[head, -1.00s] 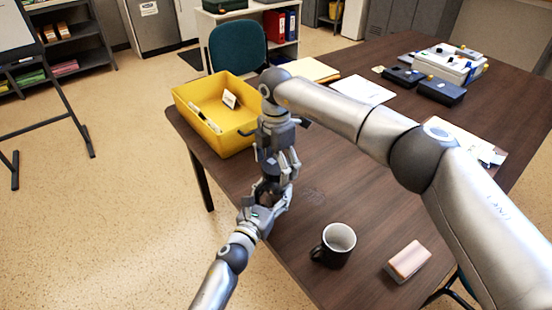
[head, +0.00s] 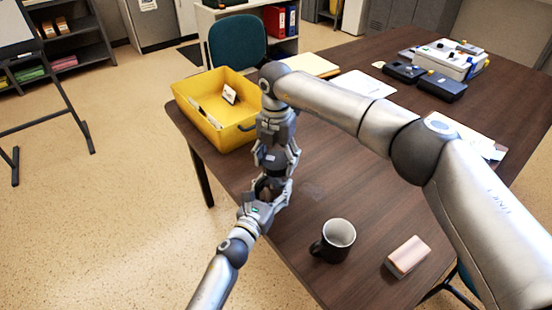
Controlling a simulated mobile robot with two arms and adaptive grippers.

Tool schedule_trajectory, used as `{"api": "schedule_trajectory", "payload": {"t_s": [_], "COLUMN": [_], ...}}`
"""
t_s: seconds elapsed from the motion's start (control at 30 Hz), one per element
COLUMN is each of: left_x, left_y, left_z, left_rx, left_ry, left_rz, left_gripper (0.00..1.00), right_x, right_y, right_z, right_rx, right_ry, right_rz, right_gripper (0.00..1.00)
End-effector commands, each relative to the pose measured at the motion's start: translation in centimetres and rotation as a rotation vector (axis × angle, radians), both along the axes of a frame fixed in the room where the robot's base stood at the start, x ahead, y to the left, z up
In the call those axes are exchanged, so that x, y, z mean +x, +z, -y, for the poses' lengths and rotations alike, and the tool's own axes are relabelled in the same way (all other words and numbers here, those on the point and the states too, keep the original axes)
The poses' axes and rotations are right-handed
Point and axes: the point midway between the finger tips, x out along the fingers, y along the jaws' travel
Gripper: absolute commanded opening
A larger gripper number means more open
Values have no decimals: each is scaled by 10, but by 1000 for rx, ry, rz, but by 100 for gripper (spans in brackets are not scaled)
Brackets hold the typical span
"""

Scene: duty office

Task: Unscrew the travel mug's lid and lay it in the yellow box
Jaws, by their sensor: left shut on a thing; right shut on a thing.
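The travel mug (head: 268,183) is a dark shape above the table's near left edge, mostly hidden by my grippers. My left gripper (head: 271,191) comes from below and is shut around its body. My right gripper (head: 278,162) points down from above and is shut on the lid at the top of the mug. The lid is hidden between the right fingers, so I cannot tell whether it is loose.
A dark mug with a pale inside (head: 334,247) and a pinkish block (head: 407,257) are at the near side of the table (head: 355,165). Papers (head: 365,84) and dark devices (head: 441,87) lie farther back. The table's middle is clear beneath my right arm.

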Motion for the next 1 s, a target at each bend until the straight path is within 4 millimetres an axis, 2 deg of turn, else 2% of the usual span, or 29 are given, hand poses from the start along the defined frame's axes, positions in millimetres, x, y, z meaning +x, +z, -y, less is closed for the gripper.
{"api": "schedule_trajectory", "payload": {"t_s": [1.0], "left_x": [0], "left_y": [-1], "left_z": [0], "left_rx": [0], "left_ry": [1], "left_rz": [-2], "left_gripper": [0], "right_x": [0], "right_y": [1], "right_z": [0], "right_rx": [1], "right_ry": [1607], "right_rz": [-3], "right_gripper": [36]}}
